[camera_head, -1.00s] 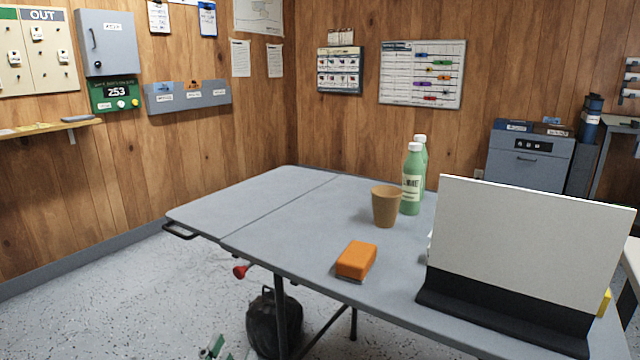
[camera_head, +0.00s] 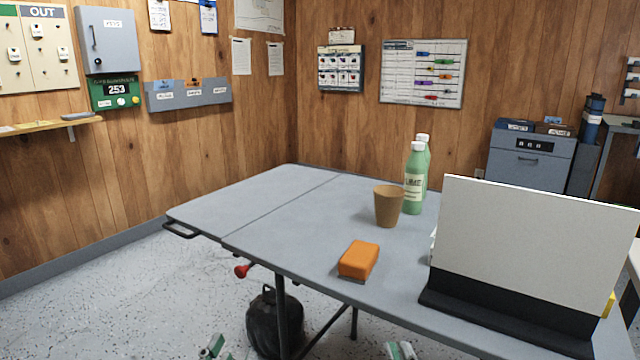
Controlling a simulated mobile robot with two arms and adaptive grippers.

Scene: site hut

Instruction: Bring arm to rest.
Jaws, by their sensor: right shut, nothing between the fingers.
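My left gripper (camera_head: 215,348) shows only as a small green and pale grey piece at the bottom edge, over the floor. Its fingers are mostly cut off, so I cannot tell whether it is open. My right gripper (camera_head: 400,350) shows at the bottom edge, below the table's front edge. It is shut and holds nothing. Both grippers are apart from the things on the table.
The grey folding table (camera_head: 290,215) bears an orange block (camera_head: 358,260), a brown cup (camera_head: 388,206), green bottles (camera_head: 414,180) and a white panel on a black base (camera_head: 530,245). A black bag (camera_head: 263,322) lies beneath. The floor at left is clear.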

